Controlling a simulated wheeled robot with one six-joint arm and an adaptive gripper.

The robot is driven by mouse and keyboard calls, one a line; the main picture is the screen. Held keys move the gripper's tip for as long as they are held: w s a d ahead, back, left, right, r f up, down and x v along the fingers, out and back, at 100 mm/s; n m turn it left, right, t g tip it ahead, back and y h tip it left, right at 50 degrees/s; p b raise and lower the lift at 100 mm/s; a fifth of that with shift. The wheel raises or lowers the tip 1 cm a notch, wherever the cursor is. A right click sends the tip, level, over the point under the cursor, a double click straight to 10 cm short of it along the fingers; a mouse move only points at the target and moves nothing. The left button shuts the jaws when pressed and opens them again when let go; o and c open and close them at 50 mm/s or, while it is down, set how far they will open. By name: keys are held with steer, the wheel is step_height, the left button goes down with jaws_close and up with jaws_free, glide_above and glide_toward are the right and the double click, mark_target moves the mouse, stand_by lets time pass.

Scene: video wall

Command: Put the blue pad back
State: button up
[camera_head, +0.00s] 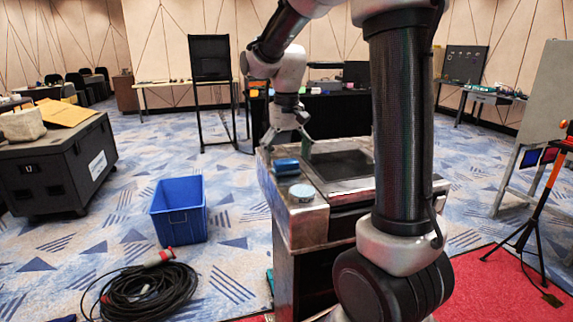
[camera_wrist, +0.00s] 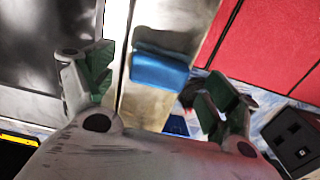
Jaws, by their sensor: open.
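The blue pad (camera_head: 287,166) lies on the left edge strip of the metal-topped cabinet (camera_head: 312,226). In the wrist view the blue pad (camera_wrist: 160,70) lies on a narrow metal ledge, ahead of and between my fingers. My gripper (camera_head: 288,142) is just behind the pad in the head view, pointing down. In the wrist view my gripper (camera_wrist: 160,85) has its green-lined fingers spread wide, with nothing held between them. I cannot tell its exact height above the pad.
A light-blue round thing (camera_head: 302,192) sits near the pad, beside a dark recessed panel (camera_head: 342,165). A blue bin (camera_head: 179,211) and a coiled black cable (camera_head: 148,292) are on the floor to the left. A black case (camera_head: 58,170) stands farther left.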

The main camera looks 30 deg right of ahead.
mark_target(286, 161)
step_height(286, 161, up, 8)
steer(key=s+f+n+t, duration=0.1)
steer(key=s+f+t, duration=0.1)
steer(key=s, duration=0.9)
steer(key=s+d+f+n+t, duration=0.1)
steer(key=s+t, duration=0.1)
steer(key=s, duration=0.9)
steer(key=shift+s+f, duration=0.15)
steer(key=shift+f, duration=0.25)
